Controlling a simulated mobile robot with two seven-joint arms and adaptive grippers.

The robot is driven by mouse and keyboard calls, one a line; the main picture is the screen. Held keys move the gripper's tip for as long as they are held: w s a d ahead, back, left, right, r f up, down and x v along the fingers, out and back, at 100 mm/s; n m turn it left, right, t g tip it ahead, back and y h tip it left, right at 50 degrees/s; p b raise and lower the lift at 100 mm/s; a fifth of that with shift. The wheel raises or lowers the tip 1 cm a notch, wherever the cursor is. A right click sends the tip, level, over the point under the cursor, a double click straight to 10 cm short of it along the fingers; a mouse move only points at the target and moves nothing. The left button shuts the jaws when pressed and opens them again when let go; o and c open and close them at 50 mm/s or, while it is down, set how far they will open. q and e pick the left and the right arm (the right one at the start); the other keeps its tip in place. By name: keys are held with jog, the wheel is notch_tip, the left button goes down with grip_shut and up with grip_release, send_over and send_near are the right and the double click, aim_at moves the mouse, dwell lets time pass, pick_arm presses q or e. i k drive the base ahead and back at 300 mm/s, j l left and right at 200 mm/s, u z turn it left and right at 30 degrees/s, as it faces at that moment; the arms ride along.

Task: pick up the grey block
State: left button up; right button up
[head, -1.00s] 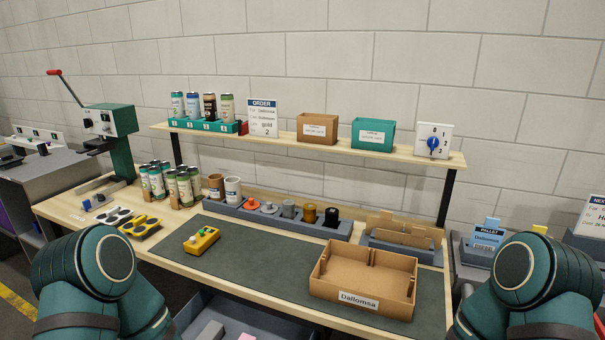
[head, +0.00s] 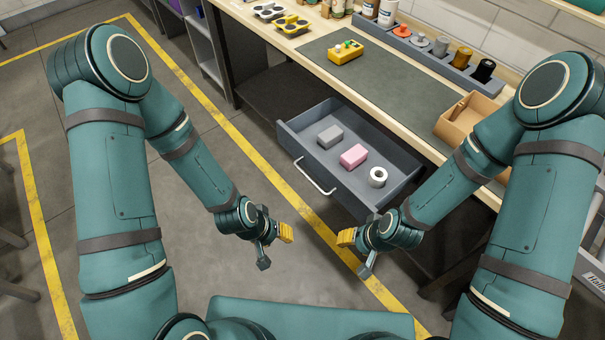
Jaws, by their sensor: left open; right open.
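The grey block (head: 330,136) lies in an open grey drawer (head: 300,155) under the workbench, at the drawer's left side. A pink block (head: 353,156) lies to its right. My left gripper (head: 277,247) is open and empty, in front of the drawer and below the grey block in the picture. My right gripper (head: 356,250) is open and empty, in front of the drawer's right part. Neither gripper touches anything; the fingers are small and partly hidden by their own links.
A white roll (head: 377,177) lies in the drawer beside the pink block. The drawer handle (head: 314,178) sticks out in front. The bench with its dark mat (head: 385,85) stands above and behind. A cardboard box (head: 470,118) is near my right arm. The floor in front is clear.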

aim_at(329, 137)
jog(key=i+z, duration=0.45)
jog(key=i+j+z, duration=0.1)
jog(key=z, duration=0.35)
jog(key=i+j+z, duration=0.25)
jog(key=i+z, duration=0.2)
jog(key=k, duration=0.05)
